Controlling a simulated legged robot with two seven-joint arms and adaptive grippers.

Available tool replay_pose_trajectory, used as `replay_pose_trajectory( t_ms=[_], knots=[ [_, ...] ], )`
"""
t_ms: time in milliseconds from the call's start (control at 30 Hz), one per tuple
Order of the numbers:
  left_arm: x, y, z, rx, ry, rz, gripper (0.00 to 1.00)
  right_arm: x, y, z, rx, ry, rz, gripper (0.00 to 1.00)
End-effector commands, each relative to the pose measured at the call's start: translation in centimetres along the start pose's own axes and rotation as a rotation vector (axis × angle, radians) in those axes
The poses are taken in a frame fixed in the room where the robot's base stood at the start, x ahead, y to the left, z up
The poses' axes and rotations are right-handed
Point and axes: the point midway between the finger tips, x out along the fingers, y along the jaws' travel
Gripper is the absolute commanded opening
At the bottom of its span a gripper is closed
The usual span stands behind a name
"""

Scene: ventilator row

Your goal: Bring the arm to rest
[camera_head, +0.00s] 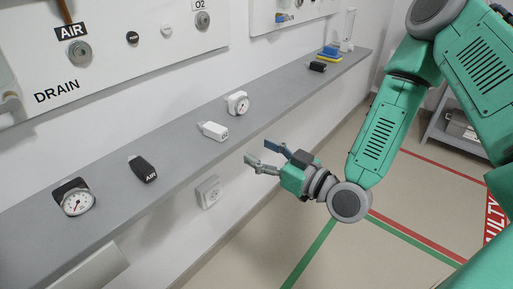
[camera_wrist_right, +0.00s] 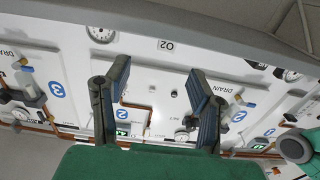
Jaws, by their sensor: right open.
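My right arm (camera_head: 378,135) comes in from the right of the head view, green with grey joints. Its right gripper (camera_head: 262,158) is in front of the grey shelf's edge, over the floor, with the fingers apart and nothing between them. In the right wrist view the two fingers of the right gripper (camera_wrist_right: 158,105) stand apart, with the white wall panel (camera_wrist_right: 150,75) seen between and behind them. My left gripper is not in the head view.
The grey shelf (camera_head: 110,215) holds gauges (camera_head: 76,199) (camera_head: 238,103), a black AIR block (camera_head: 142,169) and a white O2 block (camera_head: 213,130). Blue and yellow items (camera_head: 328,54) lie at its far end. A grey cart (camera_head: 455,130) stands right. The floor (camera_head: 300,215) is open below the gripper.

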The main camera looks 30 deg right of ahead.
Motion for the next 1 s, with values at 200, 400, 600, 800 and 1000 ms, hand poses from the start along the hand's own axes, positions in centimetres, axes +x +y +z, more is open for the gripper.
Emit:
replay_pose_trajectory(
  t_ms=[200, 400, 600, 800, 1000],
  knots=[
    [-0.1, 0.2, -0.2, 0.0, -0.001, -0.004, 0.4, -0.1, 0.3, 0.1, 0.003, 0.002, 0.0, 0.5],
    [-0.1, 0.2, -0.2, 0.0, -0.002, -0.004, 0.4, -0.1, 0.4, 0.1, 0.005, 0.002, 0.001, 0.5],
    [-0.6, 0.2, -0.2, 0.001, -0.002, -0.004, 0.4, -0.7, -1.5, 3.7, 0.034, -0.168, -0.04, 0.5],
    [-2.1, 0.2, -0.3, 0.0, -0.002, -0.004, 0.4, -7.1, -5.7, 14.5, 0.126, -0.73, -0.063, 0.5],
    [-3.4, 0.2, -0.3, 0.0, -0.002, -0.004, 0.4, -17.9, -6.6, 21.0, 0.19, -1.25, 0.082, 0.5]
  ],
)
